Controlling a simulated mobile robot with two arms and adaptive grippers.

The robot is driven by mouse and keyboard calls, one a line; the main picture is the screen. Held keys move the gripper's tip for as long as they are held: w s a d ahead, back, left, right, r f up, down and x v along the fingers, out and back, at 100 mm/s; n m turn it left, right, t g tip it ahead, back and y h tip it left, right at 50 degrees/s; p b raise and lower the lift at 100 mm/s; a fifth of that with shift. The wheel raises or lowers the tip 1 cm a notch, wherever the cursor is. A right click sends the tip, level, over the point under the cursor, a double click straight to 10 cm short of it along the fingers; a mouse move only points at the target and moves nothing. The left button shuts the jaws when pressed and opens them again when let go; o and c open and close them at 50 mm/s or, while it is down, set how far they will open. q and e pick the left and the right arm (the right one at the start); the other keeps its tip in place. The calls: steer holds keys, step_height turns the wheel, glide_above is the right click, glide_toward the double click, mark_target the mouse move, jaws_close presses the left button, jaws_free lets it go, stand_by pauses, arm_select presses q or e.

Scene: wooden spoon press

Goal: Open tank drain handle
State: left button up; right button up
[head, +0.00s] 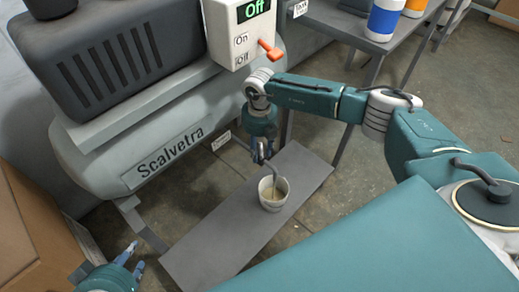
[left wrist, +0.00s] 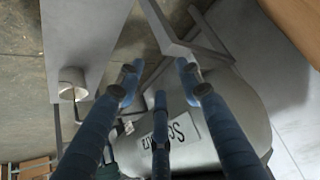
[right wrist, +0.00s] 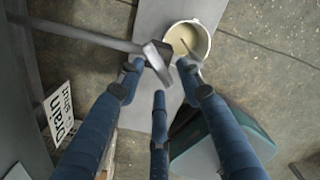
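The grey tank (head: 165,150) marked "Scalvetra" stands at the left in the head view. A small drain sign (head: 221,141) sits at its lower right and shows larger in the right wrist view (right wrist: 55,115). A thin grey drain pipe with a bent metal end (right wrist: 157,60) reaches between the fingers of my right gripper (right wrist: 160,78). These fingers are spread, and I cannot tell whether they touch the metal. In the head view my right gripper (head: 263,150) partly hides the pipe and handle. My left gripper (head: 127,258) is open and empty at the lower left.
A white bucket (head: 273,193) with pale contents stands on a low grey bench (head: 215,245) below my right gripper. A control box (head: 240,35) reads "Off" and has an orange lever (head: 270,50). A cardboard box (head: 35,240) stands lower left. A table (head: 350,25) holds containers.

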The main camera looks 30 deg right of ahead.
jaws_close()
